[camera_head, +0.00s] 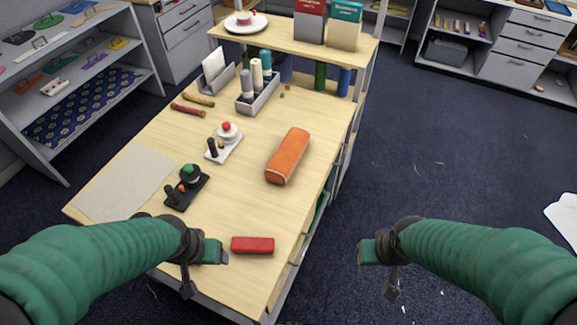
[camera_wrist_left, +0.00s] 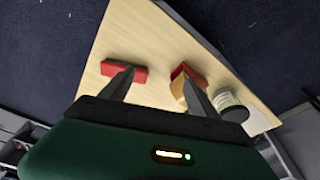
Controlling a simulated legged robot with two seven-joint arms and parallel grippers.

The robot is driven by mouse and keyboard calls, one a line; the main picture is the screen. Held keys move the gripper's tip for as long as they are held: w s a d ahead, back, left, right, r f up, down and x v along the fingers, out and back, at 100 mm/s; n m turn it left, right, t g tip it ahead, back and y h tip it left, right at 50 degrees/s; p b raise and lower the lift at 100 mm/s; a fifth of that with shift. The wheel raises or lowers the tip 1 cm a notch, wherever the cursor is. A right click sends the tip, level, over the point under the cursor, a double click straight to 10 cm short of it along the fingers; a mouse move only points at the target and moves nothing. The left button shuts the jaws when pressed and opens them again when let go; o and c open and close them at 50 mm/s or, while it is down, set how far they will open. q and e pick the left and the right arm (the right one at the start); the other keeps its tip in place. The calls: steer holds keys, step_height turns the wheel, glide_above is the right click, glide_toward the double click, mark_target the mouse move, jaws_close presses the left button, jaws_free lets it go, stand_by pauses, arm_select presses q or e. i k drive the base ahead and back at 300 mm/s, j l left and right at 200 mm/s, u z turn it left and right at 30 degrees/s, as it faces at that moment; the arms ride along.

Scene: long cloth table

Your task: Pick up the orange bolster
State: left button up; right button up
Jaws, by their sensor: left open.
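The orange bolster (camera_head: 288,156) is a long rounded block lying on the right half of the table, near its right edge. My left gripper (camera_head: 226,253) is over the near end of the table, well apart from the bolster and just left of a red box (camera_head: 252,245). In the left wrist view its two fingers (camera_wrist_left: 160,84) are spread with nothing held between them. My right gripper (camera_head: 368,251) is off the table's right side, over the floor; its fingers are too unclear to judge. I cannot clearly identify the bolster in the left wrist view.
Left of the bolster are a white stand (camera_head: 222,150) and a black stand (camera_head: 187,187) with small parts. A grey caddy (camera_head: 259,97) with cylinders is behind, below a raised shelf (camera_head: 285,36). A beige mat (camera_head: 125,182) lies left. Bare tabletop surrounds the bolster.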

mark_target(280, 167)
steer(key=k+u, duration=0.2)
steer(key=k, duration=0.2)
steer(key=k+j+u, duration=0.2)
steer(key=k, duration=0.2)
steer(key=k+j+u, duration=0.2)
steer(key=k, duration=0.2)
steer(key=i+l+u, duration=0.15)
steer(key=u, duration=0.3)
steer(key=i+l+u, duration=0.1)
steer(key=l+u, duration=0.65)
steer(key=u, duration=0.15)
steer(key=l+u, duration=0.35)
steer(key=u, duration=0.15)
steer(key=l, duration=1.25)
steer(key=k+l, duration=0.1)
steer(key=l, duration=1.1)
